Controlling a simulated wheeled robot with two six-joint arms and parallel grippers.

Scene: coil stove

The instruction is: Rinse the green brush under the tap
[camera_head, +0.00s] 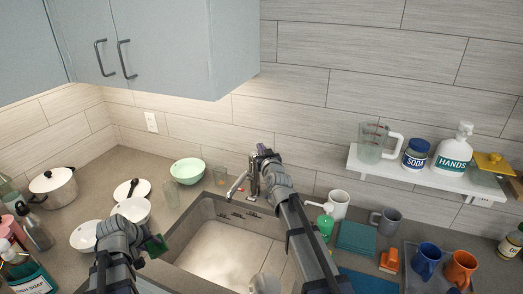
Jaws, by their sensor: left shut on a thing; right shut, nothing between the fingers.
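My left gripper (142,243) is shut on the green brush (156,246), above the left edge of the sink (226,256). Only a dark green part of the brush shows; my gripper hides the rest. The tap (240,184) stands at the back of the sink, its spout out over the basin. My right gripper (264,152) is shut and empty, right beside the top of the tap. My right arm covers part of the tap, so I cannot tell whether they touch. No water is visible.
A mint bowl (188,171), glasses, white bowls and a pot (53,187) stand left of the sink. A soap pump (325,222), mugs and a teal cloth (356,238) are at right. A shelf (440,178) and a cabinet (170,45) hang above.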

